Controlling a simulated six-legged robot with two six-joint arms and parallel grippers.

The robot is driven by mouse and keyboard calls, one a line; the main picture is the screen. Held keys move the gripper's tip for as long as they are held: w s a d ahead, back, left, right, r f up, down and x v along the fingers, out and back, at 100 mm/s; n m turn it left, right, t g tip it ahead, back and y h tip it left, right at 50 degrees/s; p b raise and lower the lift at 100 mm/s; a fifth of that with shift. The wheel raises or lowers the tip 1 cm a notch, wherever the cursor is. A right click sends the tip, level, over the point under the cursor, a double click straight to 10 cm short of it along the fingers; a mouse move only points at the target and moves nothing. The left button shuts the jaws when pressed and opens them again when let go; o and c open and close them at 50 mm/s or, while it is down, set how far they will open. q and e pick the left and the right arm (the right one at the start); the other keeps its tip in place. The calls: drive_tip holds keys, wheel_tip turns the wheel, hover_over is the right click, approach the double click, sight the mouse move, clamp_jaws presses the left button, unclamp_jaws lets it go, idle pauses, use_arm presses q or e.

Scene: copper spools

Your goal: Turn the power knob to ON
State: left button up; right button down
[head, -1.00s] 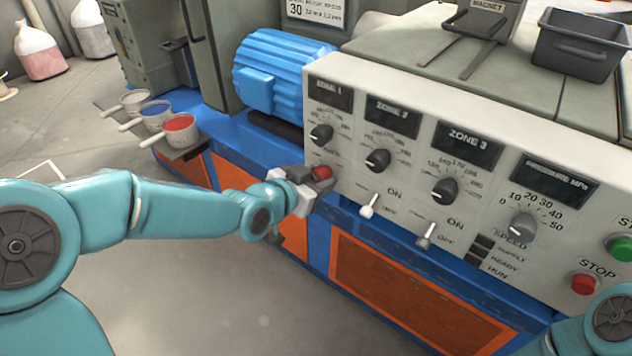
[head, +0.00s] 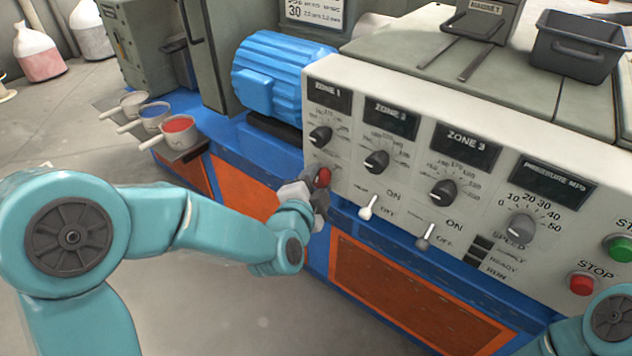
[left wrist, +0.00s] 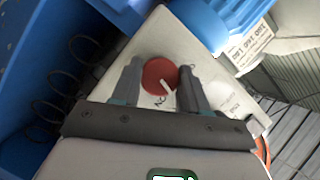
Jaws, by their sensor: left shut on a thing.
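The red power knob (head: 323,177) is on the lower left of the grey control panel (head: 338,77), under the ZONE 1 dial. In the left wrist view the knob (left wrist: 158,73) is a round red disc with a white pointer line, which points to the lower right in that picture. Part of an upside-down label shows just below it. My left gripper (head: 318,190) is at the panel, its fingers on either side of the knob; it is shut on the knob (left wrist: 158,76). My right gripper is out of view.
A blue motor (head: 285,75) is above left. Three ladles with coloured contents (head: 178,126) stand on a ledge.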

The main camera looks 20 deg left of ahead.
use_arm(q)
drive_tip(key=m+b, duration=0.1)
drive_tip(key=m+t, duration=0.1)
drive_tip(key=shift+f+m+y+b, duration=0.25)
drive_tip(key=shift+m+y+b, duration=0.05)
drive_tip(key=shift+m+b, duration=0.1)
drive_tip(key=shift+r+m+t+b, duration=0.1)
drive_tip(key=shift+m+t+b, duration=0.5)
drive_tip(key=shift+m, duration=0.8)
drive_tip(key=o, duration=1)
drive_tip(key=shift+d, duration=0.1)
drive_tip(key=shift+o, duration=0.2)
drive_tip(key=shift+s, duration=0.1)
